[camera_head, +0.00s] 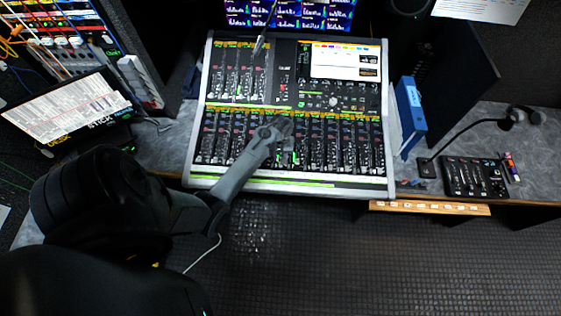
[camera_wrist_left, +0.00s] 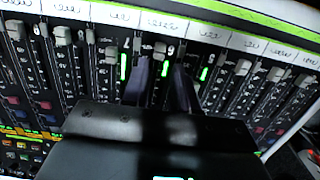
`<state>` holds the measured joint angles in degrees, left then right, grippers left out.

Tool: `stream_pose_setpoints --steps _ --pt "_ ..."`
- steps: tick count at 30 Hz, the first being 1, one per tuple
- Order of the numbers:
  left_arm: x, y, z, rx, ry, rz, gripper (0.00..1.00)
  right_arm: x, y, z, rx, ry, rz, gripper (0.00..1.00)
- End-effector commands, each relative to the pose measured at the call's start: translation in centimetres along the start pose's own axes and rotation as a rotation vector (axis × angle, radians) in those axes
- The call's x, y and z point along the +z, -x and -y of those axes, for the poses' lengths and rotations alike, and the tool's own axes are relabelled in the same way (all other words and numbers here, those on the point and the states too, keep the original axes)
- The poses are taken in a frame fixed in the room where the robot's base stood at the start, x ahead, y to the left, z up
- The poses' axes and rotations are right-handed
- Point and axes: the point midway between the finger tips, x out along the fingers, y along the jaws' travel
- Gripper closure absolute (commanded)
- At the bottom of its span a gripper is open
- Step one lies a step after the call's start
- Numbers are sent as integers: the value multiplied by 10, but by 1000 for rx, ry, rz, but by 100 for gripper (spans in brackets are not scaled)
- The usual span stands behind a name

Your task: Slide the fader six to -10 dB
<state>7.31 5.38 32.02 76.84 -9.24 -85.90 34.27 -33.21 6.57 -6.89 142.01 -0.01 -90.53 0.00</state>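The mixing console (camera_head: 193,150) stands on the desk with a lower row of several faders; I cannot read which one is six. My left gripper (camera_head: 284,124) reaches over the middle of that row, pointing down at it. In the left wrist view its two dark fingers (camera_wrist_left: 163,72) are apart, with a gap between them. A grey fader cap (camera_wrist_left: 160,49) shows in this gap, near the label-strip end of its track; I cannot tell whether the fingers touch it. Another cap (camera_wrist_left: 137,43) is just beside the left finger. My right gripper is not in view.
Neighbouring fader caps (camera_wrist_left: 242,67) stand close on both sides. A strip of handwritten labels (camera_wrist_left: 200,34) runs along the tracks' ends. A blue binder (camera_head: 411,110), a gooseneck microphone (camera_head: 468,135) and a small control box (camera_head: 474,177) are right of the console. A tilted screen (camera_head: 65,110) is left.

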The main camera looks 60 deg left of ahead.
Motion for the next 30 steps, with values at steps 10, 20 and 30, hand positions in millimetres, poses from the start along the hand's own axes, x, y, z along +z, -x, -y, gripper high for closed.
stream_pose_setpoints --steps 10,20,30 --pt "0 -47 0 -1 -1 -1 72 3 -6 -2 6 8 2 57" --pt "0 -57 0 0 -1 -2 72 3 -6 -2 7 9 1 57" --pt "0 -57 0 0 -1 -2 100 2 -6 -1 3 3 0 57"
